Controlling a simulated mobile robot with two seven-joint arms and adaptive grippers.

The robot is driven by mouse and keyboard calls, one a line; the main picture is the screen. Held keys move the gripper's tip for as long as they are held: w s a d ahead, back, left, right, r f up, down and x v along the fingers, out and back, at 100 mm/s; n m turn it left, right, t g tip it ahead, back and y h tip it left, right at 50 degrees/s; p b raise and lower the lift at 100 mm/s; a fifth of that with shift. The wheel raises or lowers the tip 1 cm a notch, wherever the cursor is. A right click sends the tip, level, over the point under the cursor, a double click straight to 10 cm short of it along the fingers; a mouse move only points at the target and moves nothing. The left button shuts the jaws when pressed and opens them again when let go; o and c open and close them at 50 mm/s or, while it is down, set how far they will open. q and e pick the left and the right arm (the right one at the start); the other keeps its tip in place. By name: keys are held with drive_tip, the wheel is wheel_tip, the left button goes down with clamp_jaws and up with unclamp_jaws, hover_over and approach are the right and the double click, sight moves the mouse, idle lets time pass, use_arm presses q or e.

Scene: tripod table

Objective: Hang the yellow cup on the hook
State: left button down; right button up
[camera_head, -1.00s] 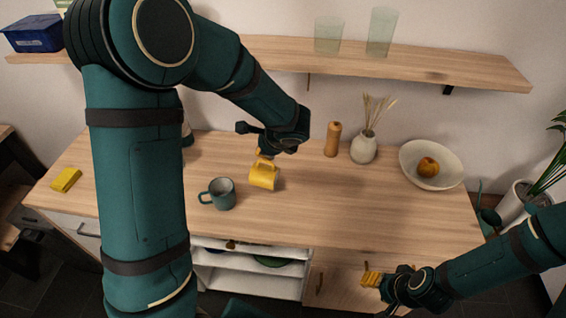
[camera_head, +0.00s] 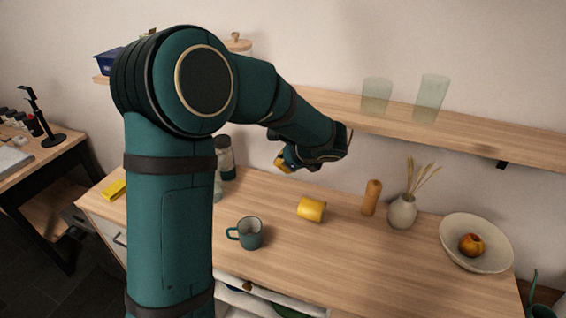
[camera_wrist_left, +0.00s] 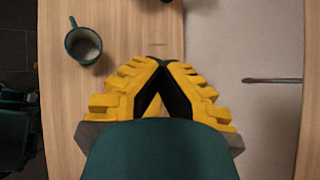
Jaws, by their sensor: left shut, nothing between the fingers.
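The yellow cup (camera_head: 311,209) is on the wooden counter, apparently on its side; its handle is not clear. My left gripper (camera_head: 284,163) is shut and empty, above the counter, up and left of the cup in the head view. In the left wrist view its yellow fingers (camera_wrist_left: 158,62) meet at the tips. A small yellow patch shows between them; I cannot tell what it is. A thin rod (camera_wrist_left: 272,80) on the wall, possibly the hook, shows in the left wrist view. My right gripper is out of view.
A teal mug (camera_head: 249,233) stands left of the cup. A wooden grinder (camera_head: 371,197), a vase (camera_head: 402,212) and a bowl (camera_head: 476,243) with fruit stand to the right. A wall shelf (camera_head: 460,136) with glasses runs above. A yellow block (camera_head: 113,189) lies at the left.

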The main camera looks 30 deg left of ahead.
use_arm(q)
drive_tip(key=w+a+f+p, duration=0.2)
drive_tip(key=w, duration=0.7)
idle(1.2)
drive_tip(key=shift+w, duration=0.1)
idle(0.9)
